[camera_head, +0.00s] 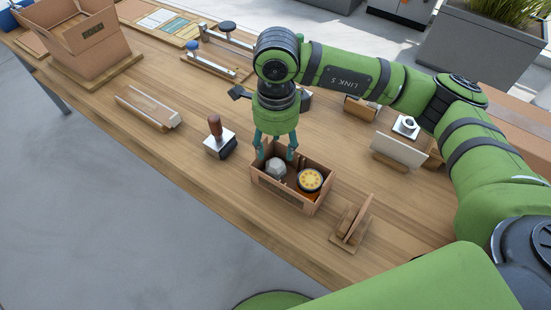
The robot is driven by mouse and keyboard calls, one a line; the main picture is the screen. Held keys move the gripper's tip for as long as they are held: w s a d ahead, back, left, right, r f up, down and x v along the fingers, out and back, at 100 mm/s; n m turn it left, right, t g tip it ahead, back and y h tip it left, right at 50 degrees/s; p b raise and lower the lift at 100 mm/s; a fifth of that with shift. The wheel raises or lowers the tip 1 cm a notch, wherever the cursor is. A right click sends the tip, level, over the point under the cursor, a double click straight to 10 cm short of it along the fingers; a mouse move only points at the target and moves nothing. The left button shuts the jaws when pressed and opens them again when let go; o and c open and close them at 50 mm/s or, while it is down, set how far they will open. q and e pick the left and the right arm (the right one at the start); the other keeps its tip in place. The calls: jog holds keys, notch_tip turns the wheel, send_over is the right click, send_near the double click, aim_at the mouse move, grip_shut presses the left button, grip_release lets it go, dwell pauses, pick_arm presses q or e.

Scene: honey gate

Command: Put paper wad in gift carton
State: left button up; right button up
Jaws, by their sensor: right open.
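A pale grey-white crumpled lump (276,168), which looks like the paper wad, lies in the left part of a small open brown box (283,194) near the middle of the table. My right gripper (275,154) points down over that box. It is open, with its fingers around the upper area of the wad; whether they touch it I cannot tell. A larger open cardboard carton (98,58), probably the gift carton, stands at the far left with its flaps spread; its inside is mostly hidden. My left gripper is not in view.
A round yellow-topped item (309,181) shares the small box. A wooden-handled stamp (217,137) stands to its left, and a small wooden stand (351,223) to its right. A long narrow holder (149,109) lies between stamp and carton. The table's front left is clear.

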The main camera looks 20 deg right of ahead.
aim_at(276, 163)
notch_tip(276, 163, up, 5)
jog(key=shift+f+b, duration=0.1)
jog(key=shift+b, duration=0.25)
